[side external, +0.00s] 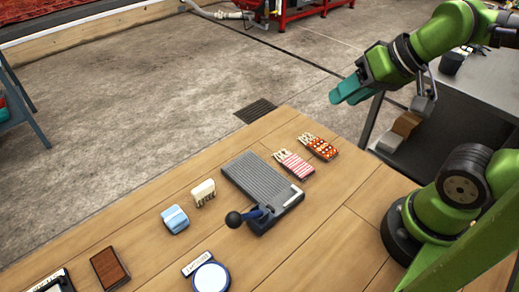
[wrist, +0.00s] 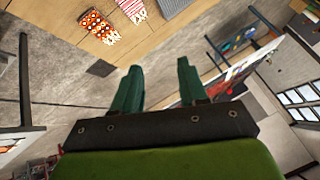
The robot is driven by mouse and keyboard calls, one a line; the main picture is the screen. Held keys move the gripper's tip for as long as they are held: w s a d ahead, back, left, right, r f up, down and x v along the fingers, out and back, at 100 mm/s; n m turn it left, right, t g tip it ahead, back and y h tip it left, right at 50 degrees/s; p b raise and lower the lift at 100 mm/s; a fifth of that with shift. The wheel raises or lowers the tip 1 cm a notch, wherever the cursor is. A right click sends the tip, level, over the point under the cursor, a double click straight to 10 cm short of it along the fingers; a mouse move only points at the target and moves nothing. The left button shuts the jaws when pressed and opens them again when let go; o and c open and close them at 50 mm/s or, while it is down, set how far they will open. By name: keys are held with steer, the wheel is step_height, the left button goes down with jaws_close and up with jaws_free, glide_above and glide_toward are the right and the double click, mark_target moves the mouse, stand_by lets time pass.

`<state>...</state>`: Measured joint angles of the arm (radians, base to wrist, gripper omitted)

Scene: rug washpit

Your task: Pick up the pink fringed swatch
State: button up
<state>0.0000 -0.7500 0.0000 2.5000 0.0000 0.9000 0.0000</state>
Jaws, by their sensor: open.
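The pink fringed swatch (side external: 294,165) has pink and white stripes and lies flat on the wooden table, right of centre in the side view. In the wrist view its striped end and pale fringe (wrist: 133,9) show at the top edge, partly cut off. My gripper (side external: 351,90) is high up and beyond the table's far edge, well apart from the swatch. Its teal fingers are spread with nothing between them in the wrist view (wrist: 159,65).
An orange-red patterned fringed swatch (side external: 319,147) lies close beside the pink one. A grey ribbed board (side external: 258,178) with a black-knobbed lever (side external: 236,219) is just left of it. A white comb-like piece (side external: 203,192), blue block (side external: 175,219) and brown block (side external: 109,268) lie further left.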

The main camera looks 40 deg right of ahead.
steer(key=o, duration=0.8)
steer(key=shift+o, duration=0.2)
steer(key=shift+f, duration=0.1)
steer(key=n+g+h, duration=0.1)
steer(key=n+g, duration=0.2)
steer(key=g, duration=0.3)
glide_above(300, 167)
step_height(300, 167, down, 7)
steer(key=g+h, duration=0.1)
steer(key=shift+n, duration=0.3)
steer(key=f, duration=1.1)
steer(key=shift+d+f, duration=0.4)
steer(key=shift+a+f, duration=0.2)
steer(key=shift+f, duration=1.1)
steer(key=shift+a+f, duration=0.15)
steer(key=shift+f, duration=1.15)
